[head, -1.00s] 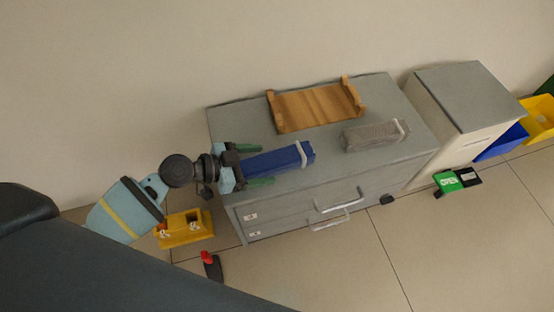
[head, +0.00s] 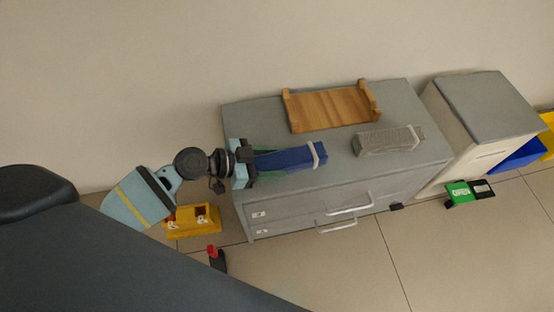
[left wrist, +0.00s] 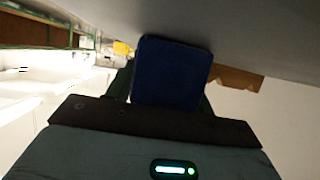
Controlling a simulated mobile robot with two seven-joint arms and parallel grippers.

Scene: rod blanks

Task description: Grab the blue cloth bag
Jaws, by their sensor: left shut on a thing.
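The blue cloth bag (head: 292,158) is a long narrow bundle with a pale band near its right end. It lies on the grey drawer cabinet (head: 290,192), near its front left part. My left gripper (head: 265,160) reaches in from the left and is shut on the bag's left end, with green fingers along its sides. In the left wrist view the blue bag (left wrist: 172,75) sits between the fingers, partly hiding them. My right gripper is in neither view.
A wooden tray (head: 330,108) and a grey cloth bag (head: 390,140) with a band lie on the same cabinet top. A second cabinet (head: 485,105) stands at the right. A yellow bin (head: 192,221) and a red-and-black object (head: 215,257) are on the floor.

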